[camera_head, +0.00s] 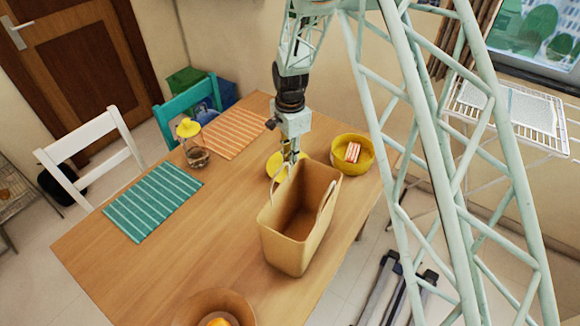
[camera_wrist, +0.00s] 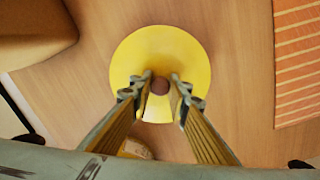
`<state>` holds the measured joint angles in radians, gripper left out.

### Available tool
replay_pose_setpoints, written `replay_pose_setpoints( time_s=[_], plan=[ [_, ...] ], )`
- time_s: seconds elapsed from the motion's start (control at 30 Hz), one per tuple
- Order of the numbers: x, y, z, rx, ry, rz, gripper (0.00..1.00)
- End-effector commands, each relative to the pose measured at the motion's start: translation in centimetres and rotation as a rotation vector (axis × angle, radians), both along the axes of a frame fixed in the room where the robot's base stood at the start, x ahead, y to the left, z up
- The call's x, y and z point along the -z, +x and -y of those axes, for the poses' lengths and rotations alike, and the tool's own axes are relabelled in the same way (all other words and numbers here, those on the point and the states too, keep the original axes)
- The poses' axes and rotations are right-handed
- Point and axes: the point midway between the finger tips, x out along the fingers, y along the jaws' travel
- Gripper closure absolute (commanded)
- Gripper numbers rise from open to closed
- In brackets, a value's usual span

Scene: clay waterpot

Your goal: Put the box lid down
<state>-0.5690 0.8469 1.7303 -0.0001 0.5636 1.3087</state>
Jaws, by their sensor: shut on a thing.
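The box lid (camera_head: 274,162) is a round yellow disc, seen beyond the tan basket in the head view. My gripper (camera_head: 290,155) points down over the lid. In the wrist view my gripper (camera_wrist: 161,80) has its two fingertips shut on the knob from either side. The lid is at or just above the wooden table; I cannot tell whether it touches. The basket hides part of the lid in the head view.
A tan basket (camera_head: 284,245) with handles stands close in front of the lid. A yellow bowl (camera_head: 366,166) holding a striped item is to the right. A glass jar (camera_head: 198,157), an orange mat (camera_head: 234,132) and a teal mat (camera_head: 154,201) lie left. Bare table surrounds the teal mat.

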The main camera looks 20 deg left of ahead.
Motion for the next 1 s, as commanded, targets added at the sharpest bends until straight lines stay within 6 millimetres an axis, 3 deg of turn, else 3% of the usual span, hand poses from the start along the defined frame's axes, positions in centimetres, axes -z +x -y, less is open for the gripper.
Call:
replay_pose_setpoints(
  time_s=[0.33, 0.87, 0.9, 1.0],
  plan=[
    [3.2, 0.0, 0.0, 0.0, -0.001, -0.001, 0.95],
    [3.7, 0.0, 0.0, 0.0, -0.001, -0.001, 0.95],
    [3.7, 0.0, 0.0, 0.0, -0.001, -0.001, 0.83],
    [3.6, 0.0, 0.0, 0.0, -0.001, -0.001, 0.74]
  ],
)
